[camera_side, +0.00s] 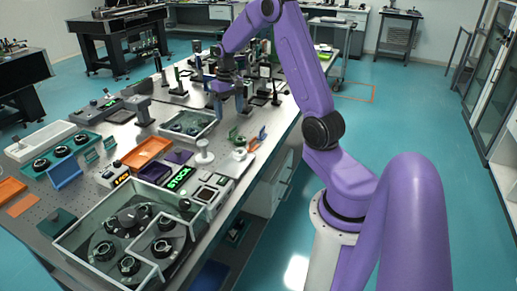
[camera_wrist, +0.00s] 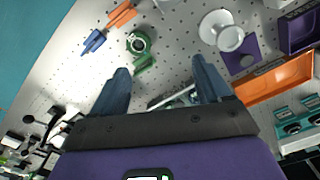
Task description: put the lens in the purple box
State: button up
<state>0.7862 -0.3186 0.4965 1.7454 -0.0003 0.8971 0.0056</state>
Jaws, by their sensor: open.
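The purple box (camera_side: 155,172) is open on the optical table, beside an orange tray; it also shows at the upper right of the wrist view (camera_wrist: 300,31). A flat purple piece (camera_wrist: 240,55) lies beside it. I cannot tell for sure which item is the lens; a green mount with a round ring (camera_wrist: 138,42) stands on the table in the wrist view, and it shows near the table's right edge in the side view (camera_side: 236,138). My gripper (camera_wrist: 161,72) is open, its fingers apart with no held thing visible between them. In the side view my gripper (camera_side: 228,112) hangs over the table, beyond the green mount.
An orange tray (camera_wrist: 275,79), a white knobbed post (camera_wrist: 221,31) and a blue-orange piece (camera_wrist: 108,26) stand close by. A clear-walled tray (camera_side: 190,125) holds round mounts. A larger clear-walled case (camera_side: 85,245) fills the near table end. Bare perforated table surrounds the green mount.

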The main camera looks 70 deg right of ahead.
jog(key=s+a+r+n, duration=0.2)
jog(key=s+a+n, duration=0.15)
jog(key=a, duration=0.85)
jog(key=s+a+r+n, duration=0.3)
jog(key=a+n, duration=0.2)
jog(key=a, duration=0.7)
jog(key=s+a+n, duration=0.4)
jog(key=s+a, duration=0.3)
jog(key=s, duration=0.3)
jog(key=shift+s+a+r, duration=0.3)
jog(key=shift+a+r, duration=0.05)
jog(key=shift+o, duration=0.5)
jog(key=s+n, duration=0.5)
jog(key=s, duration=0.5)
jog(key=shift+s+a+f, duration=0.25)
jog(key=shift+s+a, duration=0.1)
jog(key=shift+s, duration=0.05)
jog(key=shift+n, duration=0.25)
